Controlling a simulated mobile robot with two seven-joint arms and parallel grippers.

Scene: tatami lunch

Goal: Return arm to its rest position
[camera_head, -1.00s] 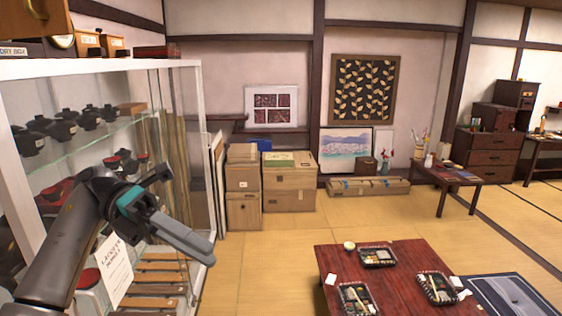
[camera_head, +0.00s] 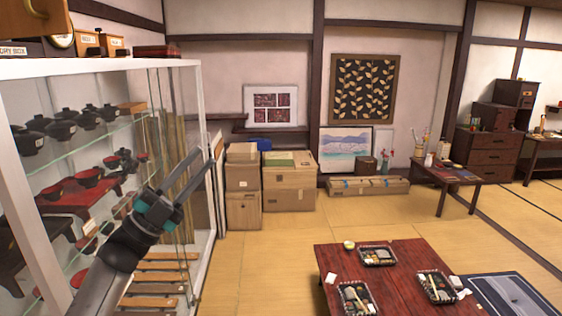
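My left arm (camera_head: 128,245) comes in from the lower left and points up and to the right. Its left gripper (camera_head: 206,157) is black with teal parts. Its two fingers stand apart with nothing seen between them. The gripper shows in front of the glass display cabinet (camera_head: 205,255) and hides part of its right side. I cannot tell exactly how far it is from the glass. My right gripper is out of view.
The cabinet holds dark lidded bowls (camera_head: 60,130) and red bowls (camera_head: 88,178). Cardboard boxes (camera_head: 290,190) stand by the back wall. A low red table (camera_head: 400,262) with several black lunch trays stands at the lower right. Tatami floor between is clear.

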